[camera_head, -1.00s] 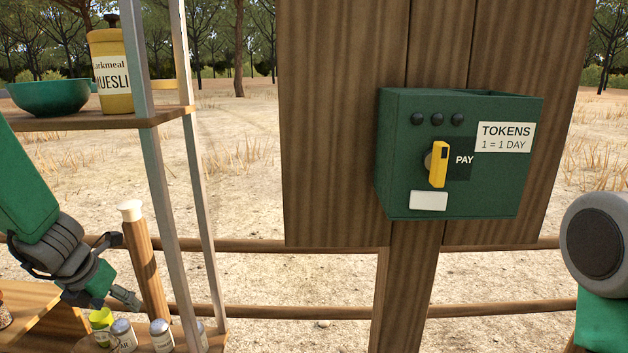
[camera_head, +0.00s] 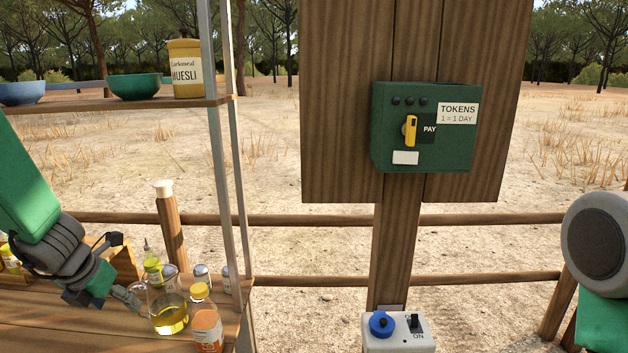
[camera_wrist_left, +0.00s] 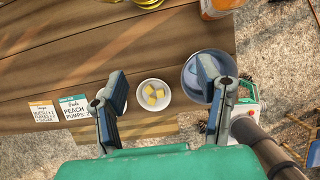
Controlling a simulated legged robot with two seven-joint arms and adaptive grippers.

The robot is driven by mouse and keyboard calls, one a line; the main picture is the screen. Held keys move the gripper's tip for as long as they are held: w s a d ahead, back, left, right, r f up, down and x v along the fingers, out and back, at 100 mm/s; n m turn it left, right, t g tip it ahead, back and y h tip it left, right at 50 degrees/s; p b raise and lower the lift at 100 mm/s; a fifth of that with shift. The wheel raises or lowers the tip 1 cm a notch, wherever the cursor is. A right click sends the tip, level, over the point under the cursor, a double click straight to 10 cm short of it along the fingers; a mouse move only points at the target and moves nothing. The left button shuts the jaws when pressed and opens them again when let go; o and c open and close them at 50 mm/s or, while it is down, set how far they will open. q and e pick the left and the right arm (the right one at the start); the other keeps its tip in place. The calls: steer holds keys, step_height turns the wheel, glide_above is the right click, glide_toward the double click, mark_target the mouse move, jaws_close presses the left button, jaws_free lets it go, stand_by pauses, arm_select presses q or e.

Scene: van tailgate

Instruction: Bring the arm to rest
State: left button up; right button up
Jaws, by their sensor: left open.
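My left arm comes in from the left in the head view, bent low over the wooden tailgate table. My left gripper (camera_head: 128,297) is close to the bottles there, partly hidden by the oil jug in front. In the left wrist view the gripper (camera_wrist_left: 162,85) has its two fingers spread wide with nothing between them. Below it are a small white bowl of yellow cubes (camera_wrist_left: 154,94) and a grey-blue bowl (camera_wrist_left: 190,84), partly covered by one finger. My right gripper is out of view; only part of my right arm shows at the right edge.
An oil jug (camera_head: 169,315) and an orange bottle (camera_head: 206,325) stand near the table's right edge. A metal-posted shelf (camera_head: 120,104) holds bowls and a muesli jar. A green token box (camera_head: 422,150) hangs on a wooden post. A socket box (camera_head: 398,340) sits below.

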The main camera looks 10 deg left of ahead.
arm_select(q)
steer(key=s+d+f+m+g+y, duration=0.1)
steer(key=s+d+f+m+g, duration=0.1)
steer(key=s+f+m, duration=0.6)
steer(key=s+d+f+m+g+y, duration=0.2)
steer(key=s+f+m, duration=0.45)
steer(key=m, duration=0.35)
steer(key=s+d+f+m+h+b, duration=0.1)
steer(key=s+d+f+m+h, duration=0.1)
steer(key=s+d+f+m, duration=0.55)
steer(key=s+d+f+m+h, duration=0.15)
steer(key=s+d+m, duration=0.5)
steer(key=m, duration=0.65)
step_height(320, 180, down, 14)
steer(key=s+a+b, duration=0.1)
steer(key=b, duration=1.3)
steer(key=shift+s+a+n, duration=0.2)
steer(key=shift+a+n, duration=0.1)
steer(key=shift+n, duration=0.05)
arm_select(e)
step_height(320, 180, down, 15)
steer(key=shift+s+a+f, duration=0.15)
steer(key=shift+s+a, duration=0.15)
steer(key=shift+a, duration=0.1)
